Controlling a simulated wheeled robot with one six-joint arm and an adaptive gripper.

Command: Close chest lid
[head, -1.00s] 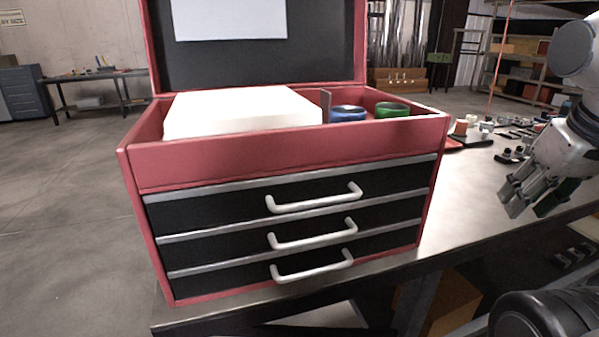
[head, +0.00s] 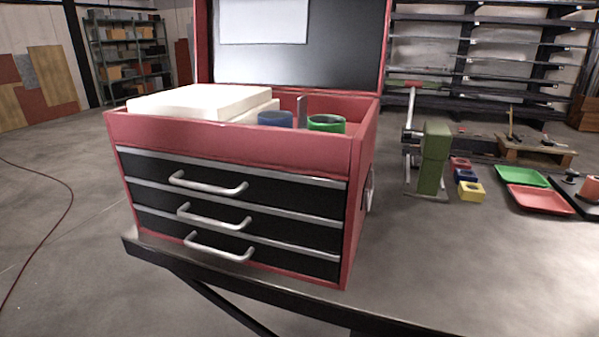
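The red tool chest (head: 230,147) stands at the left end of a grey table in the head view. Its lid (head: 345,50) is open and upright at the back, with a white sheet on its dark inner face; the lid's top is cut off by the frame. The open top compartment holds a white block (head: 195,102), a blue ring (head: 275,119) and a green ring (head: 326,123). Three black drawers with silver handles (head: 215,188) are shut. My gripper is out of view.
Right of the chest on the table (head: 420,260) stand a green block on a stand (head: 433,160), small coloured blocks (head: 470,191), a green tray (head: 494,176) and a red tray (head: 540,199). The table's front right is clear. Shelves stand behind.

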